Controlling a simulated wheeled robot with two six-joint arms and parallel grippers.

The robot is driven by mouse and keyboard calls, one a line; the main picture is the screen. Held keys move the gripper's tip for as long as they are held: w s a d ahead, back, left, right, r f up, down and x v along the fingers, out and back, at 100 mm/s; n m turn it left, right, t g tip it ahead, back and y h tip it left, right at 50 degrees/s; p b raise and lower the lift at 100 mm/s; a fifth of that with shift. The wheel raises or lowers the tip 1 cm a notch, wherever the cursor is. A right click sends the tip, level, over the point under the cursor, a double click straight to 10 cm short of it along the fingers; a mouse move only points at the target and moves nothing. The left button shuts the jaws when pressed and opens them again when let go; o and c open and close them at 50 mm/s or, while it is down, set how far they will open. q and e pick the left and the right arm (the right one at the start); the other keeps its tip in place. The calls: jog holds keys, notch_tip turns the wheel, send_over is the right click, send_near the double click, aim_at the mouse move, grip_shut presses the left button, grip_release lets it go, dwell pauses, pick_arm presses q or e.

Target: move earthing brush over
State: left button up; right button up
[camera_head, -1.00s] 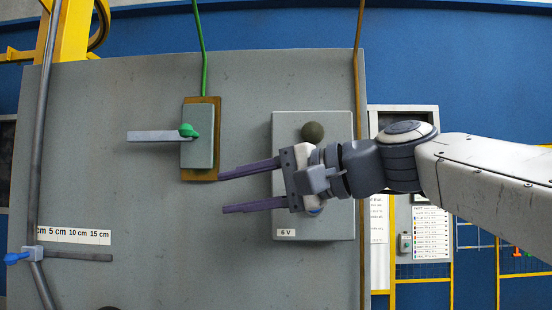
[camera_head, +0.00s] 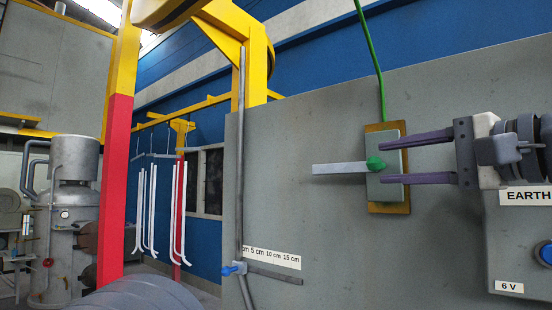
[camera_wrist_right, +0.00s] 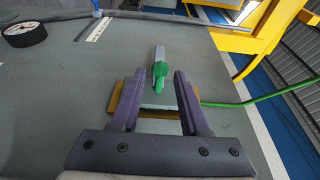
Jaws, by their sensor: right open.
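The earthing brush appears to be the grey block (camera_head: 386,191) with a green knob (camera_head: 375,163) and a pale flat bar (camera_head: 340,169) pointing left. In the right wrist view the fingers (camera_wrist_right: 160,88) lie either side of the knob (camera_wrist_right: 160,76), with nothing gripped. I cannot tell whether they touch the block. My left gripper is not in view.
A grey box marked EARTH and 6 V (camera_head: 512,250) stands on the panel below my right gripper. A scale strip (camera_head: 272,255) and a rod with a blue clamp (camera_head: 233,269) are at the lower left. The panel left of the bar is bare.

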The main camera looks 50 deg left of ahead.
jog(key=shift+a+r+p, duration=0.15)
jog(key=shift+a+p, duration=0.15)
jog(key=shift+a, duration=0.9)
jog(key=shift+c, duration=0.6)
grip_shut()
jog(key=shift+s+a+f+b, duration=0.1)
jog(key=shift+s+f+b, duration=0.15)
jog(key=shift+s, duration=0.45)
pick_arm(q)
jog(key=shift+b, duration=0.3)
pick_arm(e)
jog(key=s, duration=0.1)
jog(key=s+a, duration=0.1)
jog(key=shift+s, duration=0.4)
